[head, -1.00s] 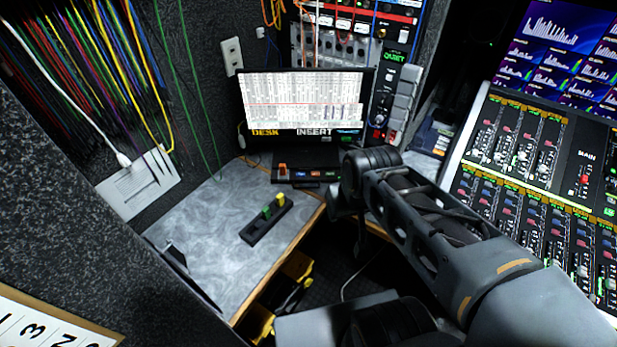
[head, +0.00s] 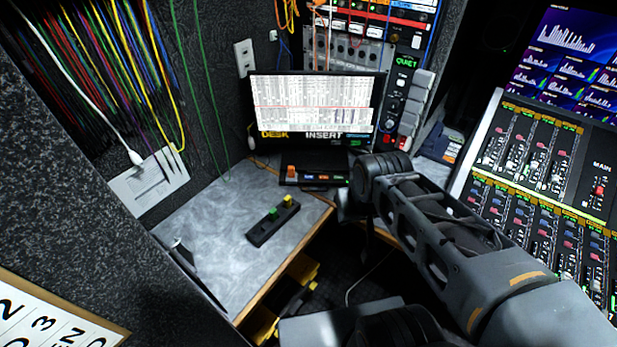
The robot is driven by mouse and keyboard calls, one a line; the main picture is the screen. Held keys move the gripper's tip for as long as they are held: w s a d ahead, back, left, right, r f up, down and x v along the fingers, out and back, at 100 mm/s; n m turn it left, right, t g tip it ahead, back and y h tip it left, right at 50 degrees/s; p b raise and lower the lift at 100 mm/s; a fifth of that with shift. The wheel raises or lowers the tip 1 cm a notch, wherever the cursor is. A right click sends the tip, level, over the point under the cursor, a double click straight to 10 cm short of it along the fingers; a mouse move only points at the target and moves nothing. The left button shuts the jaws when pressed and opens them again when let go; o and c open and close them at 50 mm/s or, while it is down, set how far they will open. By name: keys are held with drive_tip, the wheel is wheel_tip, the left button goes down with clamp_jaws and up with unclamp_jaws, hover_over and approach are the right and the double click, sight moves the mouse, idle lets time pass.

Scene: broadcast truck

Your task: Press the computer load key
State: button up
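A monitor (head: 314,104) on the corner desk shows a white sheet and a strip reading "DESK" and "INSERT". Below it sits a dark key panel (head: 306,188) with an orange-red key (head: 291,172) at its left and small lit orange, blue and green keys in a row. Their labels are too small to read, so I cannot tell which is the load key. My arm reaches in from the lower right, its far joint just right of the panel. My gripper cannot be made out; the arm's far end is hidden behind that joint.
A cable patch wall (head: 95,80) is at left, a mixing console (head: 545,190) at right. Yellow bins (head: 262,325) stand under the desk. The desk's left part is mostly clear.

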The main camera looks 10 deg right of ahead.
clamp_jaws()
idle(1.4)
